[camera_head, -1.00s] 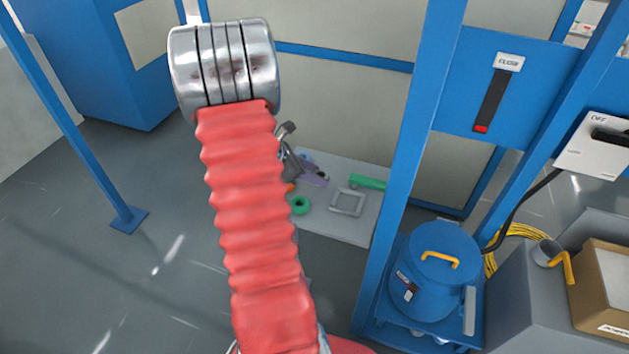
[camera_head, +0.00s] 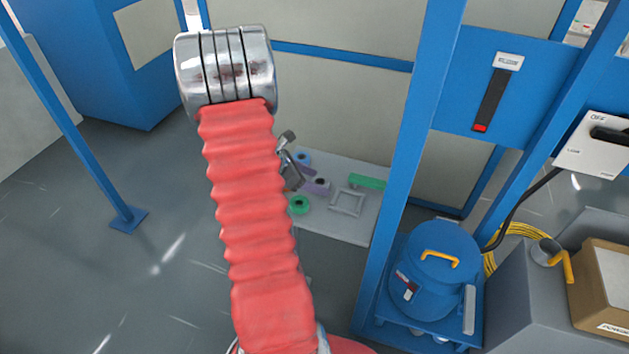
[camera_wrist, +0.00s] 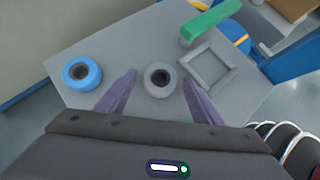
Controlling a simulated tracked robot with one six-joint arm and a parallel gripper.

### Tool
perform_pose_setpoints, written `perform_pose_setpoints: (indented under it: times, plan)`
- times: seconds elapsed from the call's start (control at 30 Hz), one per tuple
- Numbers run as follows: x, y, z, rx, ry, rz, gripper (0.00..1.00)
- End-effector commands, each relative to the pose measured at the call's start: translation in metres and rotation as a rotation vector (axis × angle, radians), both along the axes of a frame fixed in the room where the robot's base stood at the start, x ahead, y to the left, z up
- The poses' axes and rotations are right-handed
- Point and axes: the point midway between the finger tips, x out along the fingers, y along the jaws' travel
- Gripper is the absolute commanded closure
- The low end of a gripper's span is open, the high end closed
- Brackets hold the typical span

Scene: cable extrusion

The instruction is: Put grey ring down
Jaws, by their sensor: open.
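The grey ring (camera_wrist: 157,91) has a dark centre hole and appears to lie on the grey board (camera_wrist: 115,50). In the wrist view it sits between the two purple fingers of my gripper (camera_wrist: 160,77). The fingers are spread, with a visible gap on each side of the ring. In the head view my gripper (camera_head: 312,179) is small and partly hidden behind my red arm sleeve. The ring is hard to make out there.
On the board are a blue ring (camera_wrist: 82,73), a grey square frame (camera_wrist: 208,68), a green bar (camera_wrist: 211,20) and a green ring (camera_head: 299,205). A blue post (camera_head: 412,140) and a blue drum (camera_head: 437,270) stand to the right.

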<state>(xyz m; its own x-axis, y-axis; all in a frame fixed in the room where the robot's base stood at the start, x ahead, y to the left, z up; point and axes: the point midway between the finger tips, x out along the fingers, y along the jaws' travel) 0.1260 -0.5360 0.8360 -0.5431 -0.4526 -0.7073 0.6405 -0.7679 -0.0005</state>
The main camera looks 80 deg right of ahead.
Motion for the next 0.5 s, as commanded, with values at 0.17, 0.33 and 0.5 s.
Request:
perform_pose_setpoints:
  times: [0.17, 0.33, 0.5]
  plan:
    - [0.000, 0.000, 0.000, 0.000, 0.000, 0.000, 0.40]
    - [0.004, 0.002, 0.007, -0.002, 0.000, 0.001, 0.40]
    - [0.016, 0.012, 0.022, -0.003, -0.001, 0.004, 0.40]
